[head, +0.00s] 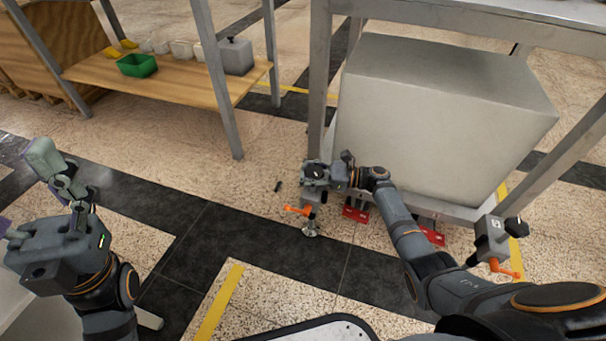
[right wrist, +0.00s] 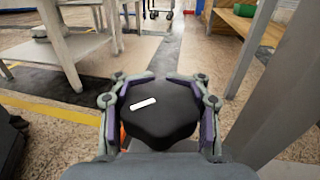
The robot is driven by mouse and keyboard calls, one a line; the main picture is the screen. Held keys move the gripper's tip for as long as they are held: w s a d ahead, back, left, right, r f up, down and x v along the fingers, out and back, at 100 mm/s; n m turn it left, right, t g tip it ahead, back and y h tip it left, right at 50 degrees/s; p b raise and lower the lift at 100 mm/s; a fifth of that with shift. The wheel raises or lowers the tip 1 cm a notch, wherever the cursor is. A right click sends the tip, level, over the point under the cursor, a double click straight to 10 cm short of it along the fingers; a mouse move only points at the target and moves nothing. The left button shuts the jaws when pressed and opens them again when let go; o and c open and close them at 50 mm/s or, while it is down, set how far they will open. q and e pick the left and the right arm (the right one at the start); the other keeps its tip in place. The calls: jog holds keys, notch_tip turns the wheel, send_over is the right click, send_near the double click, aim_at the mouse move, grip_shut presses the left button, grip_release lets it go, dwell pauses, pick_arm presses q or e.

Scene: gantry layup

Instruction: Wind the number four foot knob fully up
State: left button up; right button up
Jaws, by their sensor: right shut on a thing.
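The foot knob is a black, rounded cap with one white mark (right wrist: 145,104), filling the middle of the right wrist view. My right gripper (right wrist: 162,108) is shut on it, with a finger along each side. In the head view my right gripper (head: 316,174) is at the near left leg of the frame and largely hides the knob. Below it an orange lever (head: 297,210) sticks out left, and the foot's round pad (head: 310,230) is at the floor. My left gripper (head: 26,195) is open and empty at the far left.
A grey block (head: 440,110) fills the frame's underside. Red floor parts (head: 355,214) lie at its front edge. Another foot unit (head: 492,240) with a black knob and orange lever stands at right. A wooden shelf bench (head: 165,78) is at back left. The floor before the foot is clear.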

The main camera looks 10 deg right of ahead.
jog(key=shift+s+n+g, duration=0.1)
jog(key=shift+n+g, duration=0.3)
jog(key=shift+g, duration=0.2)
jog(key=o, duration=1.5)
jog(key=v, duration=1.2)
jog(key=shift+f, duration=0.2)
